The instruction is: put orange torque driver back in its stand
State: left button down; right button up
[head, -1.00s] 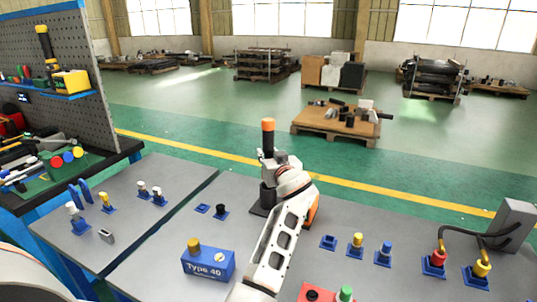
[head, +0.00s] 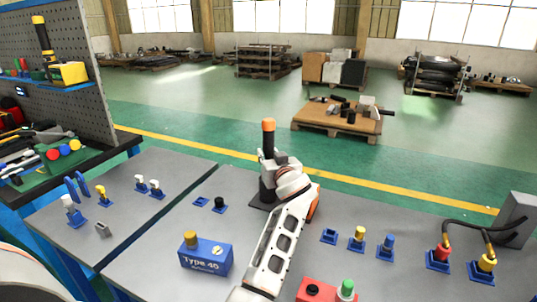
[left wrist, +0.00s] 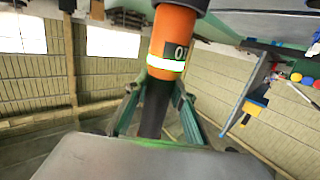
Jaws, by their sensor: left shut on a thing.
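The black stand (head: 259,206) is a flat base with a dark upright tube directly below the gripper. The gripper hides the join, so I cannot tell how deep the driver sits. My right gripper is out of view.
A blue Type 40 box (head: 206,257) and a red button box (head: 318,291) stand nearer on the grey table. Small blue stands with coloured parts lie on both sides. A grey box (head: 518,219) with black cables is at the right. A pegboard (head: 90,75) rises at the left.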

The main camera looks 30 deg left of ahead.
pick_arm(q)
jog(key=shift+f+b, duration=0.5)
jog(key=shift+f, duration=0.4)
jog(key=shift+f+b, duration=0.35)
jog(key=shift+b, duration=0.2)
jog(key=c, duration=1.6)
grip_release()
jog(key=shift+c, duration=0.2)
jog(key=shift+f, duration=0.3)
jog(key=shift+s+d, duration=0.1)
